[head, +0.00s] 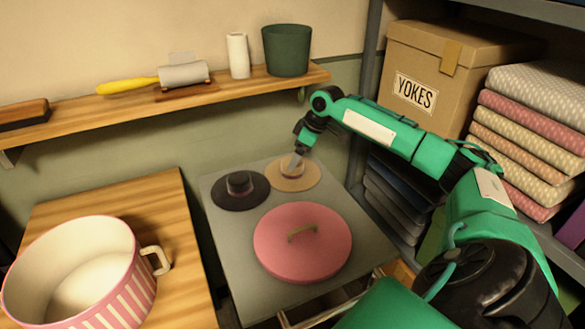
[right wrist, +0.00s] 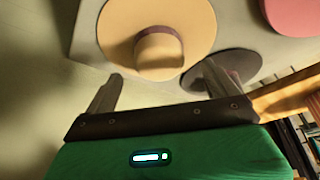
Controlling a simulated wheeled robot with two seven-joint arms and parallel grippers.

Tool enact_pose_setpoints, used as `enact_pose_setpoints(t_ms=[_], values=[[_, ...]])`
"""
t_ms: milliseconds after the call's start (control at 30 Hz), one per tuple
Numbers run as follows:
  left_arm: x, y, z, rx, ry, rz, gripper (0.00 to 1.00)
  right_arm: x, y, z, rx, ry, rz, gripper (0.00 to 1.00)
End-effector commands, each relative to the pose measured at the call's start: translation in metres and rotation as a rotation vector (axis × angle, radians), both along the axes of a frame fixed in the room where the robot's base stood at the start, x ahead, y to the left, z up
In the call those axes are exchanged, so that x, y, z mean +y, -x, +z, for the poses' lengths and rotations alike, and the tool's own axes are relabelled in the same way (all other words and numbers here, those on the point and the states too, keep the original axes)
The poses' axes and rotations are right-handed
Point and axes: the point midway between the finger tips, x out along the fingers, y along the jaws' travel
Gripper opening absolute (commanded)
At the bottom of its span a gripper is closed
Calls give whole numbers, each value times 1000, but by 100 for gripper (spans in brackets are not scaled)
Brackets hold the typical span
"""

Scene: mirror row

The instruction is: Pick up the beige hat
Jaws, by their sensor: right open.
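The beige hat (head: 289,180) lies brim down at the back right of the grey surface (head: 228,262). A darker band rings its crown. In the right wrist view the hat (right wrist: 190,22) is at the top centre, its crown towards my gripper. My right gripper (head: 296,160) is at the hat's crown in the head view and partly covers it. In the right wrist view the open, empty fingers (right wrist: 152,82) point at the hat, one on each side of the crown's line. I cannot tell whether they touch it. My left gripper is out of view.
A black hat (head: 238,188) lies close left of the beige one. A pink lid (head: 290,258) lies in front. A pink striped pot (head: 110,300) stands on a wooden top at left. A wooden shelf (head: 120,115) runs along the wall behind. A shelving unit with a box (head: 450,60) is at right.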

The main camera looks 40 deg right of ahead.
Motion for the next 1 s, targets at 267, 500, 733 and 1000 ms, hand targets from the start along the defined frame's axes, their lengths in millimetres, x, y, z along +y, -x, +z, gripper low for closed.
enact_pose_setpoints(t_ms=[267,500,733,1000], values=[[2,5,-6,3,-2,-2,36,6,-12,-37,2,-1,-1,91],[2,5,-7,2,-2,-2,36,7,-14,-43,0,1,0,91],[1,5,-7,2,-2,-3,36,7,-14,-43,0,1,0,51],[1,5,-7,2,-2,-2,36,7,-14,-43,0,1,0,41]])
